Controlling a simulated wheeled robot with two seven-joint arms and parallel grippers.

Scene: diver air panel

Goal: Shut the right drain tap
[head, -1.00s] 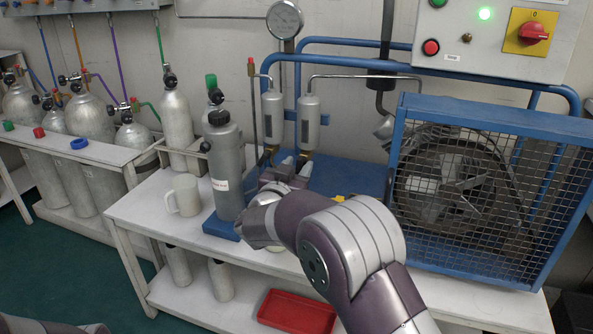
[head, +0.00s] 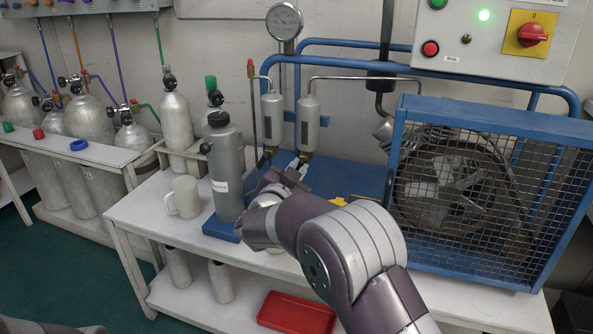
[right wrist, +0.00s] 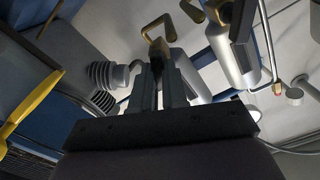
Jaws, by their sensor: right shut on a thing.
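Two grey filter cylinders hang on the panel, the left one (head: 272,118) and the right one (head: 308,124), with brass fittings at their lower ends. My right gripper (head: 290,172) is just below the right cylinder's fitting (head: 305,155). In the right wrist view my right gripper (right wrist: 160,72) has its fingers close together on a brass-coloured tap part (right wrist: 158,47), which I take for the right drain tap. Its lever is mostly hidden between the fingers, so its angle cannot be told. My left gripper is out of view.
A grey bottle (head: 226,170) stands on a blue block left of my right arm, with a white mug (head: 184,196) beside it. A caged fan (head: 455,190) is to the right. A yellow part (head: 340,201) shows behind my arm. A red tray (head: 296,313) lies on the lower shelf.

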